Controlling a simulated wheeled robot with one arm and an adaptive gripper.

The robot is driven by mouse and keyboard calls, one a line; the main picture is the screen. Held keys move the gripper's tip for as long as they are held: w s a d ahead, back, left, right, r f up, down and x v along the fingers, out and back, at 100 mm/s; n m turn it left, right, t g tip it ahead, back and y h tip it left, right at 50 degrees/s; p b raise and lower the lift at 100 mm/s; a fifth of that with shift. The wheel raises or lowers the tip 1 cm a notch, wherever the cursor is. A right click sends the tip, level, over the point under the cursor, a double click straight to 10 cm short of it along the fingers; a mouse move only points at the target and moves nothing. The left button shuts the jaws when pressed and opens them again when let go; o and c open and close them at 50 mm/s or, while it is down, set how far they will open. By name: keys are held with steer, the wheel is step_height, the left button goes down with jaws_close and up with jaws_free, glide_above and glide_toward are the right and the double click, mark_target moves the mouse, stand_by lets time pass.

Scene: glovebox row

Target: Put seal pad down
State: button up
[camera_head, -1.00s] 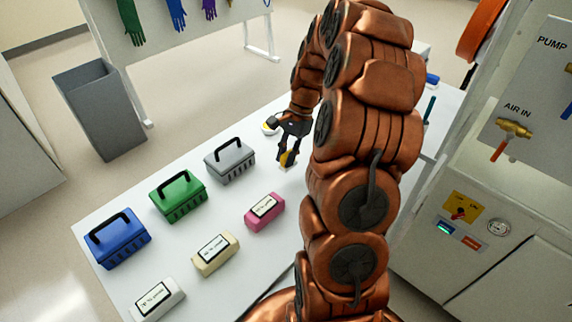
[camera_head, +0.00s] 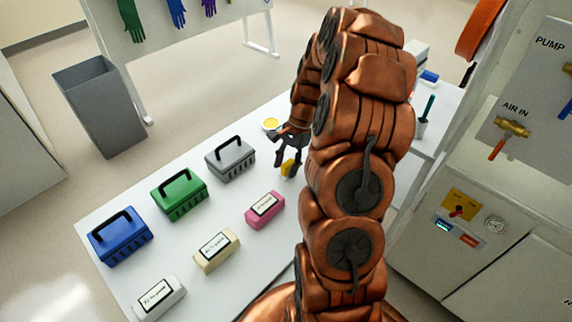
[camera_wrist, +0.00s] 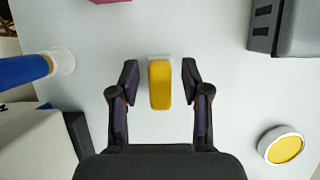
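The seal pad appears to be the yellow block with a pale base (camera_wrist: 160,85); it seems to rest on the white table. It also shows small in the head view (camera_head: 288,167). My gripper (camera_wrist: 160,72) is open around it, with a clear gap between the pad and each finger. In the head view my gripper (camera_head: 286,172) is low over the table, right of the grey case. Part of the pad is hidden there by a finger.
A round yellow-topped white dish (camera_wrist: 282,147) lies near the gripper. A grey case (camera_head: 230,158), green case (camera_head: 179,194), blue case (camera_head: 119,236) and pink block (camera_head: 264,209) stand on the table (camera_head: 215,195). A blue cylinder (camera_wrist: 25,73) and pale box (camera_wrist: 35,145) are left in the wrist view.

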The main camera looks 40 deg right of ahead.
mark_target(291, 159)
stand_by(0.3)
steer(key=b+v, duration=0.2)
steer(key=v, duration=0.5)
steer(key=shift+b, duration=0.35)
steer(key=shift+r, duration=0.2)
steer(key=shift+a+r, duration=0.2)
steer(key=shift+a, duration=0.05)
steer(key=s+a+r+n+g+h, duration=0.1)
steer(key=s+a+r+n, duration=0.25)
steer(key=a, duration=0.45)
steer(key=s+a+r+n+h, duration=0.1)
steer(key=s+a+r+n, duration=0.1)
steer(key=s+a+n, duration=0.45)
steer(key=s+a+f+n+h, duration=0.1)
steer(key=s+a+n, duration=0.5)
steer(key=s, duration=0.8)
steer(key=a+h, duration=0.1)
steer(key=a, duration=0.1)
steer(key=shift+s+a+f, duration=0.3)
steer(key=shift+a, duration=0.05)
